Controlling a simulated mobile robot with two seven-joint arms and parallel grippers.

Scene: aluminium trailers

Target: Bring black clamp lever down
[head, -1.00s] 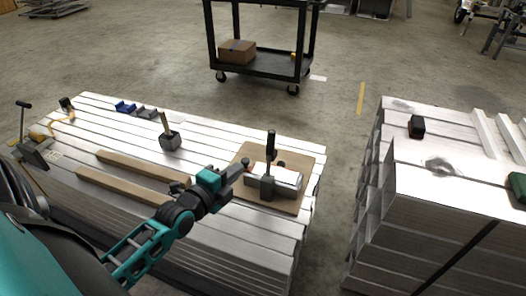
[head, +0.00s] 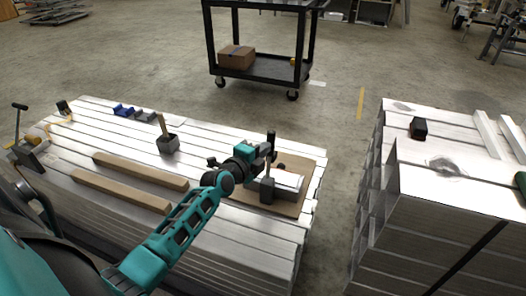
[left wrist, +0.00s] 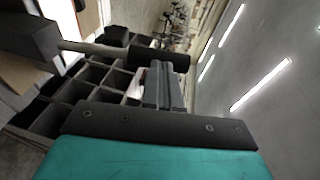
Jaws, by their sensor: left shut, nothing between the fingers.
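The black clamp lever (head: 270,140) stands upright on the clamp, above a grey metal block (head: 287,184) on a wooden board (head: 297,208). In the left wrist view its dark handle (left wrist: 160,57) lies across the picture, with a metal rod running left to a dark clamp block (left wrist: 25,40). My left gripper (head: 264,152) is beside the upper lever in the head view, its fingers shut and empty. In the left wrist view the fingertips (left wrist: 163,72) are close to the handle; I cannot tell whether they touch. My right gripper is not in view.
Two wooden bars (head: 140,172) lie on the ribbed aluminium stack (head: 215,150). A grey holder (head: 168,145) and blue bins (head: 124,110) stand further back. A second stack (head: 440,195) is at right across a floor gap. A black cart (head: 262,65) stands behind.

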